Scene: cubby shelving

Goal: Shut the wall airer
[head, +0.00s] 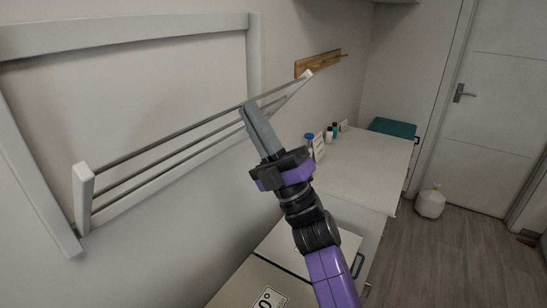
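The wall airer has a white frame (130,30) fixed to the wall at the left. Its rack of thin grey rods (160,145) is tilted out from the wall, with white end pieces at the near left (84,190) and at the far right (296,88). The rack stands open. My gripper (252,110) is in front of the right half of the rods, and its fingertips overlap the top rod in the picture. I cannot tell if they touch it. The grey fingers lie together with nothing seen between them, and hide part of the rods.
A white counter (365,165) with small bottles (329,135) and a teal box (392,127) stands at the right. A wooden hook rail (318,64) is on the wall. A white bag (430,203) sits on the open floor (450,265) near the door (500,110).

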